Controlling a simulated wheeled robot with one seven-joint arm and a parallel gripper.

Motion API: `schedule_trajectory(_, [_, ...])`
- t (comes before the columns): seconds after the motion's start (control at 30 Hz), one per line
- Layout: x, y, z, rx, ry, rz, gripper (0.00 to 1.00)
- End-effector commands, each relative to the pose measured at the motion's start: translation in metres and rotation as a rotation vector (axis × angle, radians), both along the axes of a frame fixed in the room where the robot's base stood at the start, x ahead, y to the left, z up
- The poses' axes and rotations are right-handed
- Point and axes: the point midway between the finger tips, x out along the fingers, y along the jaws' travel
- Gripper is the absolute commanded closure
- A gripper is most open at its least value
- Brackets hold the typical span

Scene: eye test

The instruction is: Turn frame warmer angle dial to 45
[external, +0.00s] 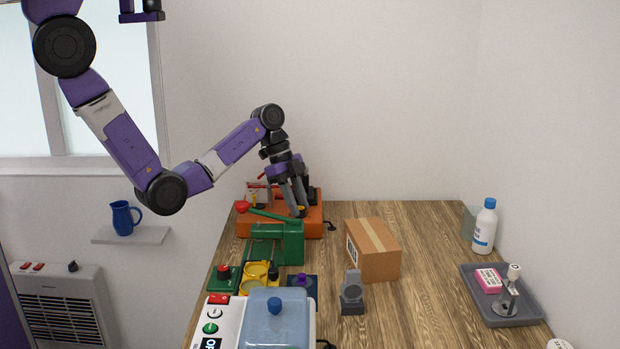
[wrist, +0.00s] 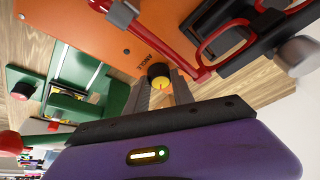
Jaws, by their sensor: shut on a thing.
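The frame warmer (external: 248,224) is an orange machine at the back of the wooden table. In the wrist view its orange top (wrist: 85,32) bears the word ANGLE beside a small dial (wrist: 159,76). The dial has a yellow cap with a red mark and a black body; I cannot read a setting on it. My gripper (external: 299,207) reaches down onto the right part of the machine. In the wrist view my gripper (wrist: 160,90) has a grey finger on each side of the dial and is shut on it. The dial's lower side is hidden.
A green machine (external: 290,240) stands just in front of the warmer. A red frame (wrist: 222,42) and dark parts rise close beside the dial. A cardboard box (external: 380,262) stands to the right. A grey tray (external: 535,318) and a white bottle (external: 484,228) are farther right.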

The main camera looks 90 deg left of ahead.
Motion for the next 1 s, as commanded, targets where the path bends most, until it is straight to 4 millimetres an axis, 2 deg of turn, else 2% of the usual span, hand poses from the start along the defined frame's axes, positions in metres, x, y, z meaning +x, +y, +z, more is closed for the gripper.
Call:
schedule_trajectory(0.6, [0.0032,0.0046,0.001,0.004,-0.003,-0.542,1.0])
schedule_trajectory(1.0, [0.0042,0.0042,0.0008,0.005,-0.002,-0.718,1.0])
